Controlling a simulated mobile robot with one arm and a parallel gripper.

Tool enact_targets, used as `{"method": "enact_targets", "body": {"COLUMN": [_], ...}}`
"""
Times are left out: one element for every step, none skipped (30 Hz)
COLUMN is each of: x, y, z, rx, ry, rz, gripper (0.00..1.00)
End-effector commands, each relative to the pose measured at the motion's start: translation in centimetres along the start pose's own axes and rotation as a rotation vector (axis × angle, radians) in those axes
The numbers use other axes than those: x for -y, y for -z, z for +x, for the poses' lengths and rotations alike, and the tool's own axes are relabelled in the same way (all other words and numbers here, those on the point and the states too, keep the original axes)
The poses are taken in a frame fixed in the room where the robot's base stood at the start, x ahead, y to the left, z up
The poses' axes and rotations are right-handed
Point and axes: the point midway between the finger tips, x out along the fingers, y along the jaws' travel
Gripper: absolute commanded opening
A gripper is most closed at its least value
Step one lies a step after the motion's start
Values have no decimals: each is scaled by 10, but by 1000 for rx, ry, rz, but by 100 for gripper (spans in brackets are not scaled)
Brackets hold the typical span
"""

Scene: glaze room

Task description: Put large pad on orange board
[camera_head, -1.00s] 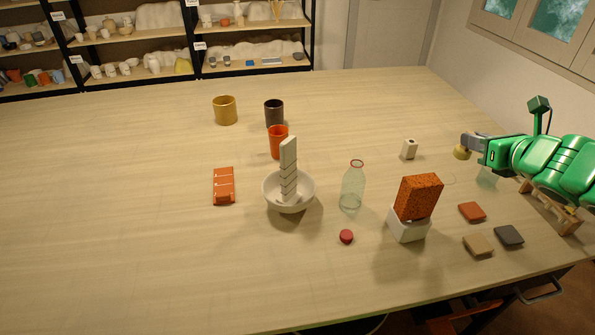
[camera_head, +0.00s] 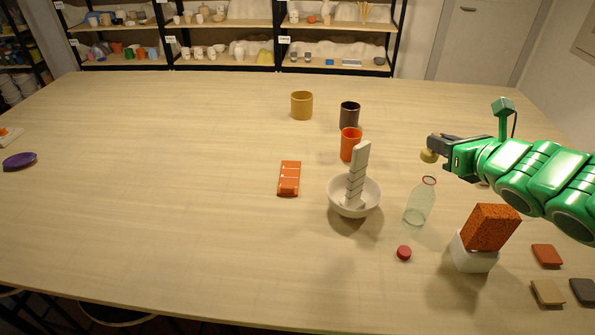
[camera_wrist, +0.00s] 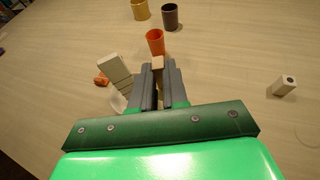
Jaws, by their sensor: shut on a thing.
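My gripper (camera_head: 431,147) is shut on a small yellow-tan rounded piece (camera_head: 428,156), which I take to be the large pad. It is held in the air over the right part of the table. In the wrist view my gripper (camera_wrist: 157,72) has a tan bit of the pad (camera_wrist: 158,62) showing between its fingertips; the fingers hide the rest. The orange board (camera_head: 289,178), with pale marks across it, lies flat on the table left of the white bowl, well to the left of my gripper. In the wrist view it partly shows (camera_wrist: 102,81) behind the grey upright piece.
A white bowl (camera_head: 342,207) with a tall ribbed piece (camera_head: 357,175), an orange cup (camera_head: 350,145) and a clear bottle (camera_head: 420,203) stand between my gripper and the board. Dark (camera_head: 349,115) and mustard (camera_head: 301,105) cups stand behind. The table left of the board is mostly clear.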

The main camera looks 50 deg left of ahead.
Motion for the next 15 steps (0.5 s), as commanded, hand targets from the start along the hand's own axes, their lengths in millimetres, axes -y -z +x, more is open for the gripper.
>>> {"method": "enact_targets", "body": {"x": [-14, -22, -31, -38, -45, -56, -63, -71, -80, -88, -96, -106, -113, -121, -131], "y": [-3, -4, -6, -7, -8, -9, -10, -11, -12, -14, -14, -15, -16, -16, -17], "z": [6, 10, 14, 17, 20, 23, 26, 29, 32, 34, 36, 39, 41, 43, 45], "rx": [0, 0, 0, 0, 0, 0, 0, 0, -1, -1, -1, -2, -3, -4, -5], "ry": [-22, -33, -47, -58, -68, -83, -94, -105, -119, -131, -142, -156, -167, -178, -193], "rz": [-8, -11, -17, -22, -24, -29, -34, -38, -41, -46, -50, -54, -57, -62, -67], "gripper": [0, 0, 0, 0, 0, 0, 0, 0, 0, 0, 0, 0, 0, 0, 0]}}
